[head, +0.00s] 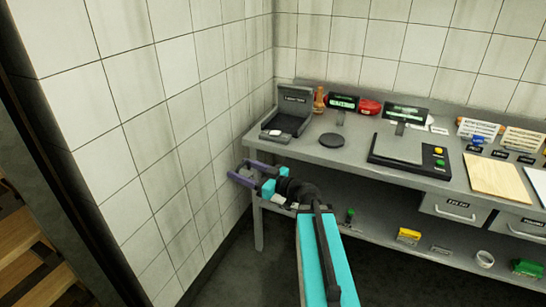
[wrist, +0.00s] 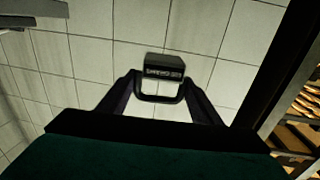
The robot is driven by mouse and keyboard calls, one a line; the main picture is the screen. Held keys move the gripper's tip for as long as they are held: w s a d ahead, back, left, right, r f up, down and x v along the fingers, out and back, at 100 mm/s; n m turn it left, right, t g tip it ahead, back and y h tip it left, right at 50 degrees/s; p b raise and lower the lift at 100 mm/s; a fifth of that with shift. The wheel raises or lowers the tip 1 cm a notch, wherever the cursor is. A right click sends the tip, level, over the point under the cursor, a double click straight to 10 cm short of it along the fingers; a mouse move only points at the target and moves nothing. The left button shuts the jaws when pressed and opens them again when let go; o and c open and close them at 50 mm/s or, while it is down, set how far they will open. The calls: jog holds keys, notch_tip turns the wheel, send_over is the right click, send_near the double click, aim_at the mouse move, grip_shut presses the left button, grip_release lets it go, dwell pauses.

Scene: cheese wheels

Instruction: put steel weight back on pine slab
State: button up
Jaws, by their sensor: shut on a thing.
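My gripper (head: 240,171) is at the left end of the bench, near the tiled wall and out past the bench edge. In the wrist view my gripper (wrist: 160,92) is shut on the steel weight (wrist: 164,69), a dark block with a pale-lettered face. The fingers close at its loop handle, and the block shows just past the fingertips. The lettering is too small to read. I cannot make out the weight in the head view. The pine slab (head: 495,176) is a pale wooden board lying flat on the bench at the right, well away from my gripper.
The grey bench (head: 350,163) carries an open dark case (head: 288,119), a dark disc (head: 332,140) and a scale (head: 404,149) with buttons. Small labels and card racks stand around the slab. A white board (head: 538,182) lies right of it. A lower shelf holds small items.

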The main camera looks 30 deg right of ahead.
jog(key=s+a+f+n+g+y, duration=0.1)
jog(key=s+a+n+g+y, duration=0.1)
jog(key=a, duration=0.5)
jog(key=s+a+f+n+g+y, duration=0.2)
jog(key=a+n+g+y, duration=0.1)
jog(key=a, duration=0.5)
jog(key=shift+s+a+f+y, duration=0.15)
jog(key=shift+s+a+y, duration=0.1)
jog(key=shift+y, duration=0.45)
